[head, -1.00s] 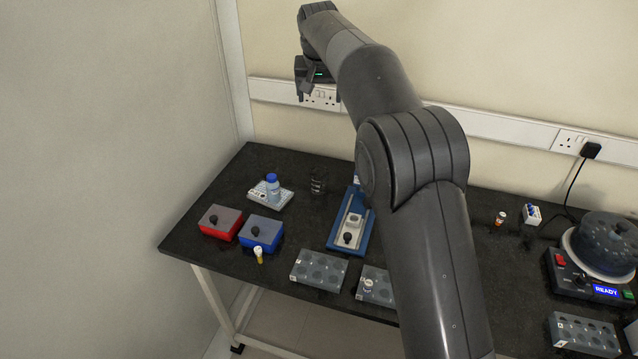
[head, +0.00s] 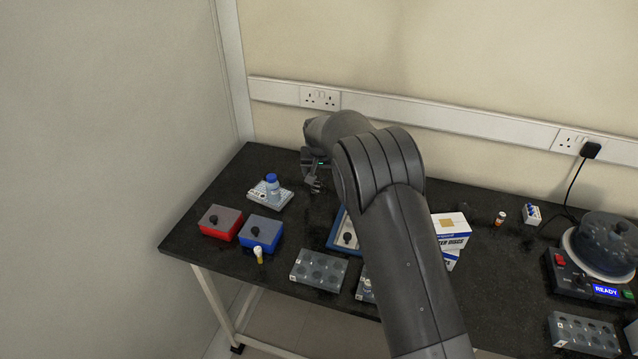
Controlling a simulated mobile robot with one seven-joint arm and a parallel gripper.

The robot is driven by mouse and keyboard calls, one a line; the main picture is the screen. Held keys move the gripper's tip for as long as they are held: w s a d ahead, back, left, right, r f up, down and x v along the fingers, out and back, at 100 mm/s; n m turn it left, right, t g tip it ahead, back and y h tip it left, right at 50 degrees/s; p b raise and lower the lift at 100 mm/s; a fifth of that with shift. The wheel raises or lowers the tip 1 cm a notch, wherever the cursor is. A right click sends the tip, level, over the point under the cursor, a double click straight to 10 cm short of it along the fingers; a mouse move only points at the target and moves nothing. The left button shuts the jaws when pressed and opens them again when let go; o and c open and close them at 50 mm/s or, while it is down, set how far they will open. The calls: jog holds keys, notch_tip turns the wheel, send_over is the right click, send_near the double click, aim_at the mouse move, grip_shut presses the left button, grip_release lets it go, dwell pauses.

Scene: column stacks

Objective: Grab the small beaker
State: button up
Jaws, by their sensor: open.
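My gripper (head: 314,184) is open and has its fingers down at the back of the black bench. It is at the spot where the small clear glass beaker showed earlier. The beaker is now hidden or blends in with the dark fingers. I cannot tell whether the fingers are around it, above it or touching it.
White boxes (head: 452,228) stand right of my arm.

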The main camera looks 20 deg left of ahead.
jog(key=shift+a+x, duration=0.2)
jog(key=shift+x, duration=1.55)
jog(key=shift+a+x, duration=0.2)
jog(key=shift+x, duration=1.55)
jog(key=shift+w+r, duration=0.15)
jog(key=shift+w, duration=0.05)
jog(key=shift+c, duration=0.6)
jog(key=c, duration=1)
jog(key=shift+o, duration=0.2)
